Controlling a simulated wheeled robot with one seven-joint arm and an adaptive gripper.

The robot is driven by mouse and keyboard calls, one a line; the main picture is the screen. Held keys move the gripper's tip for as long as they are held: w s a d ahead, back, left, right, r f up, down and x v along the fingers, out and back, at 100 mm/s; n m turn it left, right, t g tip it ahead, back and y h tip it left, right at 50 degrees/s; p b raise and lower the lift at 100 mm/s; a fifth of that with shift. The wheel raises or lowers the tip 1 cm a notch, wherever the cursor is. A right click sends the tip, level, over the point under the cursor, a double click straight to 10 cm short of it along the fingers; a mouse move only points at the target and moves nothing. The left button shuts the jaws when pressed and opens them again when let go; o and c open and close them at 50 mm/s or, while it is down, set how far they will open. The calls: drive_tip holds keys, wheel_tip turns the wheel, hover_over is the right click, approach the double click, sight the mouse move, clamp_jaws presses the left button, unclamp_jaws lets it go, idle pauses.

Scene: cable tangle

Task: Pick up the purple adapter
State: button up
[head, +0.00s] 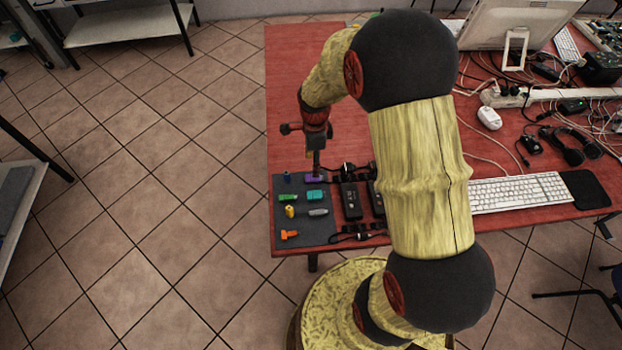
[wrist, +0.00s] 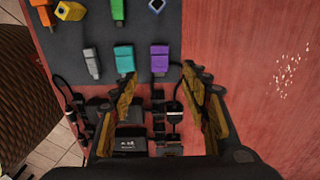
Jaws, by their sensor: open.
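The purple adapter (wrist: 159,58) lies on the dark grey mat (wrist: 205,40), near the mat's edge, in the wrist view. It also shows in the head view (head: 312,178), right under my gripper and partly covered by it. My gripper (wrist: 160,80) is open. Its two fingers stand apart on either side of the picture, with the adapter seen beyond the gap between their tips. Nothing is held. I cannot tell the exact height of the tips above the adapter.
A teal adapter (wrist: 124,58) lies close left of the purple one. Grey (wrist: 91,63), green (wrist: 117,12), yellow (wrist: 69,11) and orange (wrist: 43,13) pieces share the mat. Black power bricks (head: 351,201) with cables lie beside it. Bare red table (wrist: 265,110) is at right.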

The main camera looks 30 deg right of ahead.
sight(314, 179)
drive_tip(key=shift+a+f+m, duration=0.1)
drive_tip(key=shift+f+m, duration=0.2)
drive_tip(key=shift+f, duration=0.15)
wheel_tip(314, 179, down, 7)
drive_tip(key=b, duration=0.3)
drive_tip(key=shift+c, duration=1)
drive_tip(key=c, duration=1)
